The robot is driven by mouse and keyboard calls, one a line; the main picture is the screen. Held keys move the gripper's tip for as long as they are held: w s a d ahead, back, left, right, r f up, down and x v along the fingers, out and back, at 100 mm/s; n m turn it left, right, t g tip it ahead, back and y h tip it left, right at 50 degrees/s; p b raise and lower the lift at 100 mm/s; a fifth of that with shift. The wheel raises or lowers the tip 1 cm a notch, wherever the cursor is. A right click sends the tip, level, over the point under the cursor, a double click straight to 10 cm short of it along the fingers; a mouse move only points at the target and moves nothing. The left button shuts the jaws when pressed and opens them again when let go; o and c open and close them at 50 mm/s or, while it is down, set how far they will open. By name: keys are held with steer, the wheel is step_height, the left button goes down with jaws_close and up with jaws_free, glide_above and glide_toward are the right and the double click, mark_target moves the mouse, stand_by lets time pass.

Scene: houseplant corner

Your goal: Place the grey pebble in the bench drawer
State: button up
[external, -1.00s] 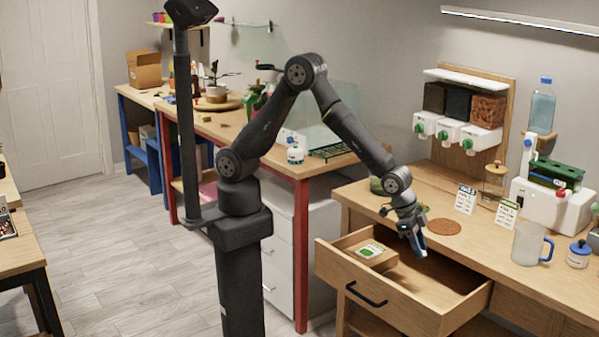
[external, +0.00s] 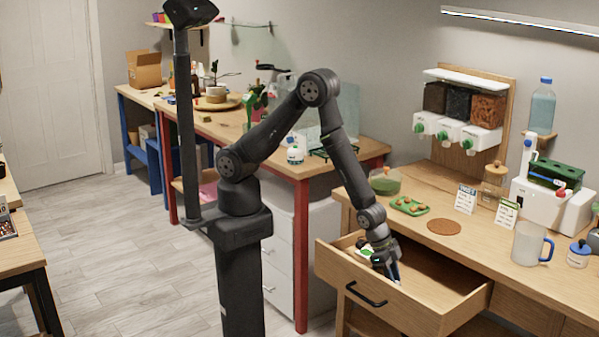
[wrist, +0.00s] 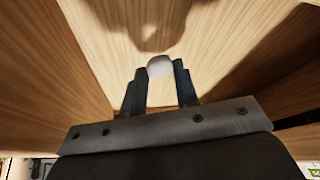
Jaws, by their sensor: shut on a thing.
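The grey pebble (wrist: 160,66) sits between the fingertips of my gripper (wrist: 159,80) in the wrist view; it looks pale and rounded there. My gripper is shut on it. In the external view my gripper (external: 392,274) reaches down into the open bench drawer (external: 425,316), near its left part, and the pebble cannot be made out there. In the wrist view the wooden drawer inside (wrist: 75,75) surrounds the fingers, with a shadow on the wood beyond the pebble. I cannot tell whether the pebble touches the drawer floor.
A white and green packet (external: 365,251) is at the drawer's left end, partly hidden by my gripper. The right part of the drawer looks empty. On the bench above are a green tray (external: 409,207) with small brown pieces, a round brown mat (external: 444,227) and a clear jug (external: 528,243).

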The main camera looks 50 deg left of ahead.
steer(key=shift+f, duration=0.95)
steer(key=shift+f, duration=0.1)
steer(key=o, duration=1)
steer(key=shift+c, duration=0.2)
steer(key=v, duration=1.2)
steer(key=x, duration=1.2)
steer(key=shift+f, duration=0.1)
